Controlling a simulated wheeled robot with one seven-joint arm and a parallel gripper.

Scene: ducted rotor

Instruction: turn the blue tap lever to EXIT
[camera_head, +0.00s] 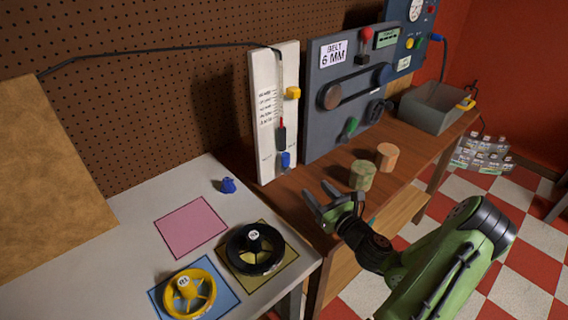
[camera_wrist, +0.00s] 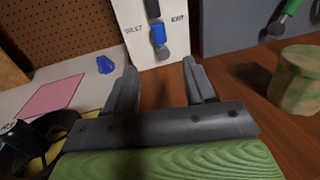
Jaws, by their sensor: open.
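The blue tap lever (camera_head: 286,160) is low on a white upright panel (camera_head: 265,120). In the wrist view the blue lever (camera_wrist: 159,35) stands nearly upright between two printed words, INLET on its left and EXIT on its right. A grey round part (camera_wrist: 163,52) sits just below the blue piece. My gripper (camera_head: 318,190) is open and empty in front of the panel, to the right of the lever in the head view. In the wrist view the lever shows beyond and between my fingertips (camera_wrist: 159,68), apart from them.
Two short cylinders, one green (camera_head: 362,175) and one tan (camera_head: 387,156), stand on the wooden bench to the right. A grey belt panel (camera_head: 325,130) rises beside the white one. A small blue piece (camera_head: 228,185) and two handwheels (camera_head: 255,248) lie on the white table.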

